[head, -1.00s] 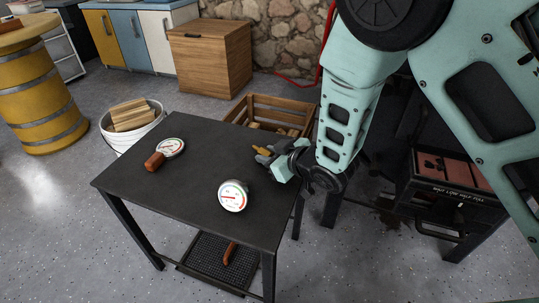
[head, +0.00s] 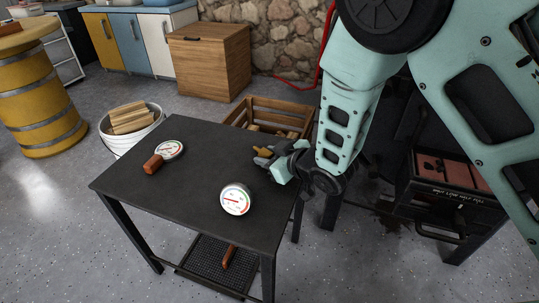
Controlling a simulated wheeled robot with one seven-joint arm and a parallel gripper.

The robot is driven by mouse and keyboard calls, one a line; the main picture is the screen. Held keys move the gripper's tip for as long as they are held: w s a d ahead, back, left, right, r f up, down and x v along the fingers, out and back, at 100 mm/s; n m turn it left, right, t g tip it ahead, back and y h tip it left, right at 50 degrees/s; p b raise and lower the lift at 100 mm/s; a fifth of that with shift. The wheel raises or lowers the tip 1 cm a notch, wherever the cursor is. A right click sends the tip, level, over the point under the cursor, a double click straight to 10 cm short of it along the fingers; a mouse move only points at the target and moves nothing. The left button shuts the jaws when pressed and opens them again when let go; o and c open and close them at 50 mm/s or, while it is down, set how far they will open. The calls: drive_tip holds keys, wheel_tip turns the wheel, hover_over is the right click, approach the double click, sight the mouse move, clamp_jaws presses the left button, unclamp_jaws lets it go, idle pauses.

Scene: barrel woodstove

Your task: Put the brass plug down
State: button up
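The brass plug (head: 264,152) is a small golden piece between the fingers of my gripper (head: 266,157). My gripper is shut on it and holds it near the right back part of the dark table (head: 190,206). The fingers point left. I cannot tell from this view how high the plug is above the table or whether it touches it.
Two round dial gauges stand on the table, one at the front right (head: 235,199) and one at the left (head: 170,150) by a brown block (head: 153,164). Bare tabletop lies between them. A white bucket (head: 112,140) and wooden crate (head: 245,110) stand behind; the stove (head: 455,200) is at right.

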drive_tip(key=shift+s+a+f+g, duration=0.2)
drive_tip(key=shift+s+f+g, duration=0.15)
drive_tip(key=shift+s, duration=0.2)
drive_tip(key=shift+s+d+r+p, duration=0.15)
drive_tip(key=shift+r+p, duration=0.1)
drive_tip(key=shift+p, duration=0.3)
drive_tip(key=p+v, duration=0.2)
drive_tip(key=v, duration=0.9)
drive_tip(key=shift+d+r, duration=0.25)
drive_tip(key=shift+r, duration=0.05)
drive_tip(key=shift+s+r+m+h, duration=0.1)
drive_tip(key=shift+r+m+h, duration=0.2)
drive_tip(key=shift+h, duration=0.2)
drive_tip(key=s+d+r+g+h, duration=0.2)
drive_tip(key=s+r+g, duration=0.1)
drive_tip(key=s, duration=0.4)
drive_tip(key=s+d+r+m+g+h, duration=0.1)
drive_tip(key=s+d+r+g+h, duration=0.1)
drive_tip(key=s, duration=0.5)
drive_tip(key=s+d+r+m+g+h, duration=0.1)
drive_tip(key=s+d+r+g+h, duration=0.2)
drive_tip(key=s, duration=0.5)
wheel_tip(320, 180, up, 3)
drive_tip(key=shift+f+g, duration=0.25)
drive_tip(key=shift+g, duration=0.2)
drive_tip(key=shift+s+d+r+p, duration=0.1)
drive_tip(key=shift+s+p, duration=0.05)
drive_tip(key=shift+p, duration=0.2)
